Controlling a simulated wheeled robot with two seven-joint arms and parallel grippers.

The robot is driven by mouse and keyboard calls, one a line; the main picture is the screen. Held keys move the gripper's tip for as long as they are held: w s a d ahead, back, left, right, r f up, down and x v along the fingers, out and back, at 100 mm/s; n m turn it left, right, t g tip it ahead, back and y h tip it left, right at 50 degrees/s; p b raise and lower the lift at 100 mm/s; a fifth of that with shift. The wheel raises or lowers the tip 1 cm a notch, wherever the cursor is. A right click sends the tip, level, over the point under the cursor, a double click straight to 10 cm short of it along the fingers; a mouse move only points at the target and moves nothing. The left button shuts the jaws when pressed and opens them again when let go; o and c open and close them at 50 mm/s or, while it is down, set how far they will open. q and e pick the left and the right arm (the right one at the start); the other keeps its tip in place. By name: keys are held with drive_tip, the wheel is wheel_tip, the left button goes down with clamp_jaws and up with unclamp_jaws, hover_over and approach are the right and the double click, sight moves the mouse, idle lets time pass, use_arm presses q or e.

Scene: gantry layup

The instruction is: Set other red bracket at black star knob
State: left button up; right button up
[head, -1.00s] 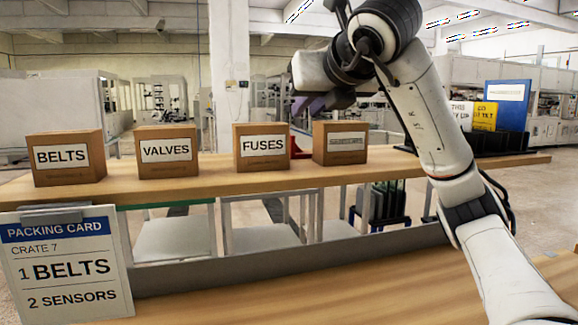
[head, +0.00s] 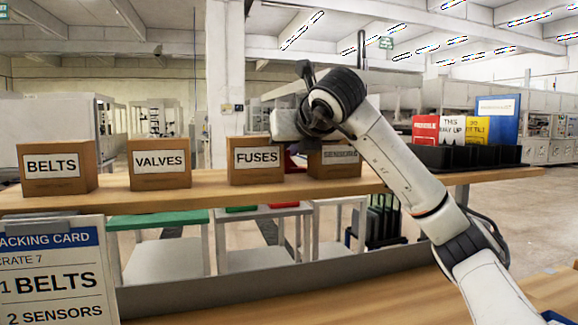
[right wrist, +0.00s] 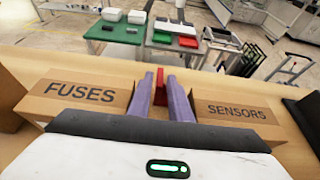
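A red bracket (right wrist: 160,100) stands on the wooden shelf between the FUSES and SENSORS boxes in the right wrist view. In the head view only a small red part (head: 294,161) shows between these boxes. My right gripper (right wrist: 160,76) has its two purple fingers on either side of the bracket, with a narrow gap visible, so it looks open around it. In the head view the right hand is above the shelf and its fingers are mostly hidden. My left gripper is not in view. I see no black star knob.
The FUSES box (head: 256,162) and SENSORS box (head: 335,162) stand close on both sides of the right gripper. BELTS (head: 57,170) and VALVES (head: 159,167) boxes stand further left. A black tray (head: 460,158) with signs stands at right. The packing card (head: 52,275) is at lower left.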

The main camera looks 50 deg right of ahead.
drive_tip(key=shift+w+d+f, duration=0.15)
drive_tip(key=shift+w+d, duration=0.05)
drive_tip(key=shift+w, duration=0.15)
drive_tip(key=shift+c, duration=0.3)
clamp_jaws()
